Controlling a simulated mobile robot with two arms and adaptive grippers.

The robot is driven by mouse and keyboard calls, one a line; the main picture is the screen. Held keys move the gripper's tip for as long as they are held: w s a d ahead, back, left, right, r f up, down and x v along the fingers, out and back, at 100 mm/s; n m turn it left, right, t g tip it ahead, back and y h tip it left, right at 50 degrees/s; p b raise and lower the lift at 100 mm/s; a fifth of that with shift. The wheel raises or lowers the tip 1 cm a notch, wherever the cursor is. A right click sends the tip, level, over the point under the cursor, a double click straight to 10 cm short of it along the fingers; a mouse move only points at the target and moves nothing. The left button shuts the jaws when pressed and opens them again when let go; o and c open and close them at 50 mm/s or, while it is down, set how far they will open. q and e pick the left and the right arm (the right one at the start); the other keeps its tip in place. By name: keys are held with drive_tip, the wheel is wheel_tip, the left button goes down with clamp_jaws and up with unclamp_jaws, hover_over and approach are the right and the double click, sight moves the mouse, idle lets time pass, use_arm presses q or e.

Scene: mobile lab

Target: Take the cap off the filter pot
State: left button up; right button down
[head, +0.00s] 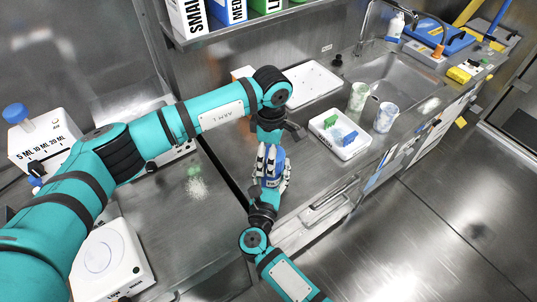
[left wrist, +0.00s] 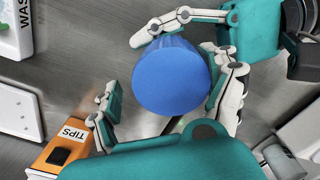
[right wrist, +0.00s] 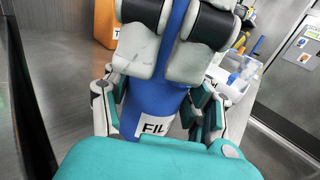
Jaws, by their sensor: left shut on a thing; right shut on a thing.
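The blue filter pot (head: 272,165) is held between my two grippers in the head view, above the front of the bench by the dividing edge. In the right wrist view, the pot (right wrist: 158,105) shows part of a white label reading "FIL". My right gripper (head: 268,182) is shut on the pot's body from the front, its fingers on both sides. My left gripper (head: 270,150) comes from above and behind and is shut at the cap end. In the left wrist view, the round blue cap (left wrist: 172,82) shows. The seam between cap and pot is hidden by fingers.
A white tray (head: 350,153) with blue and green items stands right of the grippers, with two cups (head: 386,117) nearby and a sink (head: 392,80) behind. An orange TIPS box (left wrist: 62,150) is close by. White powder (head: 197,188) lies on the left bench.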

use_arm(q)
drive_tip(key=shift+o, duration=0.7)
drive_tip(key=shift+w+d+r, duration=0.1)
drive_tip(key=shift+d, duration=0.15)
use_arm(e)
drive_tip(key=shift+s+a+f, duration=0.1)
drive_tip(key=shift+s+a, duration=0.05)
drive_tip(key=shift+a, duration=0.25)
use_arm(q)
drive_tip(key=shift+a+r, duration=0.15)
drive_tip(key=shift+r, duration=1)
drive_tip(key=shift+a+r, duration=0.1)
drive_tip(key=shift+r, duration=1.05)
use_arm(e)
drive_tip(key=shift+d, duration=0.15)
use_arm(q)
drive_tip(key=shift+f, duration=0.2)
use_arm(e)
drive_tip(key=c, duration=0.6)
unclamp_jaws()
drive_tip(key=shift+d, duration=0.1)
drive_tip(key=shift+o, duration=0.2)
